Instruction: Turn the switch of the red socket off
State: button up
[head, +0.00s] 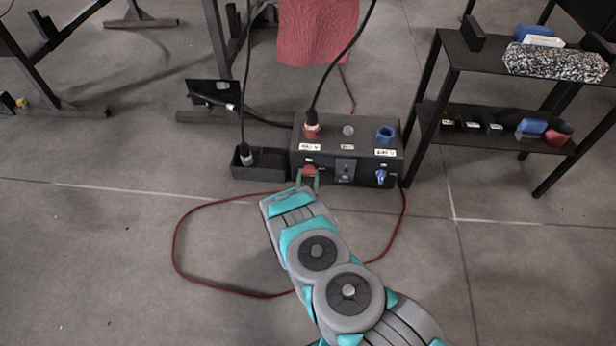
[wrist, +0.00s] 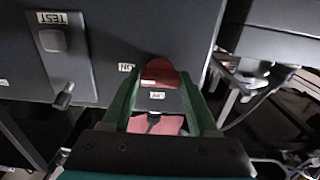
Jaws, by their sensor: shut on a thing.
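The red switch (head: 309,170) is on the front face of the black socket box (head: 398,158), below the red socket (head: 312,131). A black plug with a cable stands in that socket. In the wrist view the red switch (wrist: 162,71) sits between the green fingers of my gripper (wrist: 159,80). My gripper (head: 309,182) is shut on the switch from the front. An "ON" label shows beside the switch, and another label, likely "OFF", shows between the fingers. The exact angle of the knob is hard to tell.
The blue socket (head: 385,133) and blue switch (head: 381,177) are on the box's right side. The test panel (head: 346,169) lies between the switches. A black bin (head: 262,171) is left of the box, a shelf (head: 426,109) right. A red cable (head: 174,243) loops on the floor.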

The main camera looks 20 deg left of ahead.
jog(key=shift+n+b, duration=2.15)
jog(key=shift+n, duration=6.75)
jog(key=o, duration=1.4)
jog(key=shift+p+v, duration=0.4)
jog(key=shift+v, duration=3.5)
